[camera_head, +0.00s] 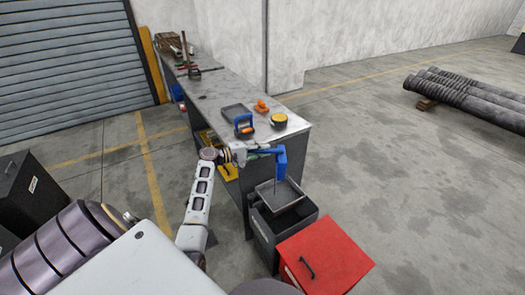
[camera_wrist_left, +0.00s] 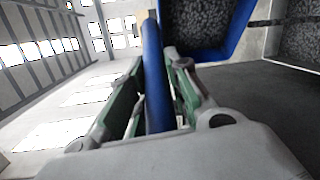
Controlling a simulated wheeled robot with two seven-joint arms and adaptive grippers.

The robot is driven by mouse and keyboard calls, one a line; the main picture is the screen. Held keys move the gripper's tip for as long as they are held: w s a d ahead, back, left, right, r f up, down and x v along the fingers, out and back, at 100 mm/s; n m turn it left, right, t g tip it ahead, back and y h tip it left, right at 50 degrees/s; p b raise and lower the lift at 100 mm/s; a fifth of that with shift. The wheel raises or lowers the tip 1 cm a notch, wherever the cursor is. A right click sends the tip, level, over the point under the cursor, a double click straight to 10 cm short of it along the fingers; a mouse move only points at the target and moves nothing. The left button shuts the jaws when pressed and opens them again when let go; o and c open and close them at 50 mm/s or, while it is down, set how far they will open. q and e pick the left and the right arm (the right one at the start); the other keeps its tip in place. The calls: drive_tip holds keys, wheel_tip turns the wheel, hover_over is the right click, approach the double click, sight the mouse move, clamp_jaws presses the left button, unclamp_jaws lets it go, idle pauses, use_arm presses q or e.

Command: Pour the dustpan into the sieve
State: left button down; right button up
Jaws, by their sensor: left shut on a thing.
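My left gripper (camera_head: 240,153) is shut on the handle of a blue dustpan (camera_head: 281,163), held out past the bench end. The dustpan looks tipped steeply over the sieve. The wrist view shows the blue handle between the green fingers and the pan (camera_wrist_left: 210,25) with a dark, grainy inside. The sieve (camera_head: 292,191), a shallow grey square tray, lies below the dustpan on the dark open bin. A thin dark line shows between dustpan and sieve; I cannot tell if it is falling material. My right gripper is out of view.
The dark bin (camera_head: 266,236) stands against the bench end, beside a red bin (camera_head: 335,262) with a black handle.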

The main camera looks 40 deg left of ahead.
use_arm(q)
drive_tip(key=shift+s+a+b, duration=0.1)
drive_tip(key=shift+a+b, duration=0.05)
drive_tip(key=shift+b, duration=0.15)
drive_tip(key=shift+f, duration=0.1)
drive_tip(key=shift+s+a, duration=0.1)
drive_tip(key=shift+f+h+b, duration=0.15)
drive_tip(key=shift+h+b, duration=0.15)
drive_tip(key=shift+b, duration=0.2)
drive_tip(key=shift+s+a, duration=0.1)
drive_tip(key=shift+a, duration=0.05)
